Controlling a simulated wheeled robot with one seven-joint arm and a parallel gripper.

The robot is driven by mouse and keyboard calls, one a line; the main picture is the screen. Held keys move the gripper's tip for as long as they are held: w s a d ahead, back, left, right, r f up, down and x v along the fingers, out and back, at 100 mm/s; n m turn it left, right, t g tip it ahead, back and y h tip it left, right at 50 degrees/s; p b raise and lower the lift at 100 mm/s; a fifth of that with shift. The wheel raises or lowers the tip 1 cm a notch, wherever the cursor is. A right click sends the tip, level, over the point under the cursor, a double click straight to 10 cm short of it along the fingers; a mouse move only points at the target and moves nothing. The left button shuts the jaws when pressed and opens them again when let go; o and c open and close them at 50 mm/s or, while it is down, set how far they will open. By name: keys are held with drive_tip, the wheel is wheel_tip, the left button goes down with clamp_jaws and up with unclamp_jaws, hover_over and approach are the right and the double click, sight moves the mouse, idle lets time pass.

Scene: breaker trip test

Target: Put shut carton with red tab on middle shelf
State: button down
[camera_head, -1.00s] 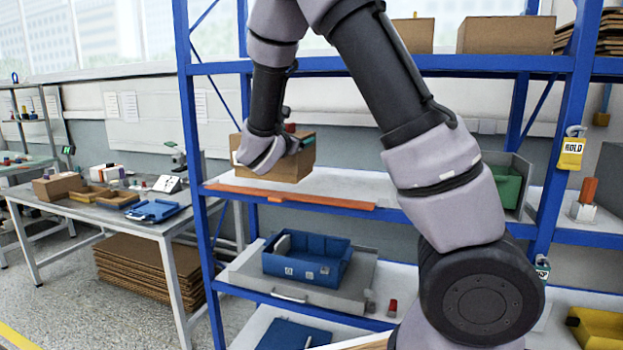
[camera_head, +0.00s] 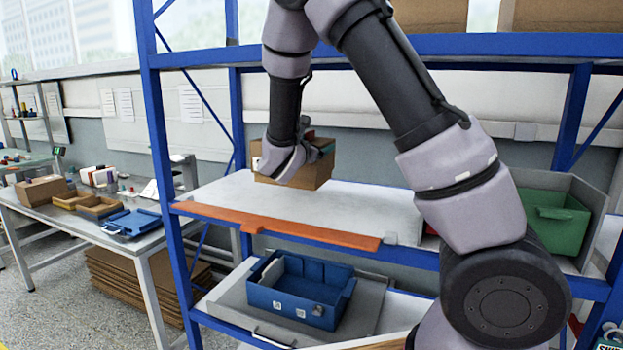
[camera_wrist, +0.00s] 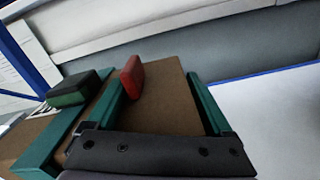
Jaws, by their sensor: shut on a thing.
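A closed brown carton (camera_head: 316,174) is held in my gripper (camera_head: 294,158) above the rear left part of the middle shelf (camera_head: 300,203). I cannot tell whether its underside touches the shelf. In the wrist view the carton (camera_wrist: 165,95) sits between the two green fingers of my gripper (camera_wrist: 158,100), which are shut on it. Its red tab (camera_wrist: 132,76) stands near the left finger. A further brown surface with a green strip and dark green block (camera_wrist: 80,88) shows at left; I cannot tell whether it belongs to the same carton.
An orange strip (camera_head: 290,230) runs along the shelf's front edge. A green bin (camera_head: 560,222) stands at the shelf's right. A blue bin (camera_head: 300,290) sits on the shelf below. A blue upright (camera_head: 160,170) bounds the left. The shelf's middle looks clear.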

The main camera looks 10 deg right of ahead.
sight(311, 177)
drive_tip(key=shift+f, duration=3.45)
unclamp_jaws()
